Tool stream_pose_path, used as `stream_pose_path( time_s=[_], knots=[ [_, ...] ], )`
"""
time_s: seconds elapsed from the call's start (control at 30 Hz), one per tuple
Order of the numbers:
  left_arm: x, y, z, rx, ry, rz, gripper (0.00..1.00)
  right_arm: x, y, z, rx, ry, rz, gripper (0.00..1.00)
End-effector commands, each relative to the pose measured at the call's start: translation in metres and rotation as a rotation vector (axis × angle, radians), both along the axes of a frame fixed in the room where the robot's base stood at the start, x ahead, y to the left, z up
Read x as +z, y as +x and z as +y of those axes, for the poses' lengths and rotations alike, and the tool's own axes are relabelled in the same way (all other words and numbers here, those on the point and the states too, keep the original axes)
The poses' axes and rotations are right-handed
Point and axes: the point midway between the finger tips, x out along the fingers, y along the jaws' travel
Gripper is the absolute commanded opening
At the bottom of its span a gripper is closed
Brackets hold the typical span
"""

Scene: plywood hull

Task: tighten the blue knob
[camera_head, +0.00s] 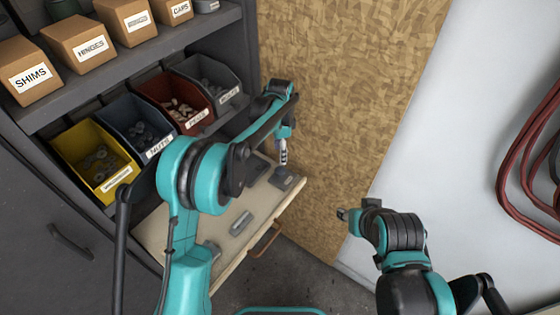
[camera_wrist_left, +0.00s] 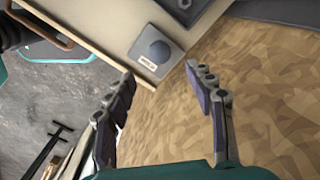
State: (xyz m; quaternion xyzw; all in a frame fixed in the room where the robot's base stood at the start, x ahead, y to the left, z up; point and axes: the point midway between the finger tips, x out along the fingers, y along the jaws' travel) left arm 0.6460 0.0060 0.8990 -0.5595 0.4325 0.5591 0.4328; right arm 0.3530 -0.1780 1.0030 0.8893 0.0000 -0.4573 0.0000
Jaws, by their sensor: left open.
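The blue knob (camera_head: 281,171) is a small dark blue round knob on a grey plate (camera_head: 292,183) at the right end of the pull-out shelf. In the left wrist view the knob (camera_wrist_left: 158,50) shows from above, with a small white label beside it on the plate. My left gripper (camera_head: 283,158) is just above the knob in the head view. In the left wrist view my left gripper (camera_wrist_left: 159,76) is open and empty, its fingers apart and the knob beyond their tips. My right gripper (camera_head: 343,214) is off to the right, away from the shelf; its fingers are too small to read.
The pale shelf (camera_head: 170,238) has other grey fittings (camera_head: 241,223) and a front handle (camera_head: 265,241). Labelled bins, such as the yellow bin (camera_head: 88,138), and cardboard boxes (camera_head: 78,42) stand behind. A plywood wall (camera_head: 335,90) rises close beside the knob. Red hoses (camera_head: 513,165) hang at right.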

Motion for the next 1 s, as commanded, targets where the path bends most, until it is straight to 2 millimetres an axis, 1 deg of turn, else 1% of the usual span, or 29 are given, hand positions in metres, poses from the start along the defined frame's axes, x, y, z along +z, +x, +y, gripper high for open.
stream_pose_path(
  time_s=[0.03, 0.1, 0.23, 0.37, 0.77, 0.83, 0.93, 1.0],
  knots=[
    [0.009, 0.0, 0.0, 0.0, 0.0, 0.0, 0.54, 0.0, 0.0, 0.0, 0.0, 0.0, 0.0, 0.4],
    [0.019, 0.0, 0.0, 0.0, 0.0, 0.0, 0.54, 0.0, 0.0, 0.0, 0.0, 0.0, 0.0, 0.4],
    [0.029, 0.0, 0.0, 0.0, 0.0, 0.0, 0.54, 0.0, 0.0, 0.0, 0.0, 0.0, 0.0, 0.4],
    [0.032, 0.0, 0.0, 0.0, 0.0, 0.0, 0.54, 0.0, 0.0, 0.0, 0.0, 0.0, 0.0, 0.4],
    [0.031, 0.0, 0.0, 0.001, 0.0, 0.0, 0.54, 0.0, 0.0, 0.0, 0.0, 0.0, 0.0, 0.4],
    [0.035, -0.002, 0.002, 0.01, -0.001, -0.004, 0.54, 0.0, 0.0, 0.0, 0.0, 0.0, 0.0, 0.4],
    [0.05, -0.01, 0.012, 0.06, -0.008, -0.027, 0.54, 0.0, 0.0, 0.0, 0.0, 0.0, 0.0, 0.4],
    [0.067, -0.021, 0.024, 0.127, -0.018, -0.056, 0.54, 0.0, 0.0, 0.0, 0.0, 0.0, 0.0, 0.4]
  ],
)
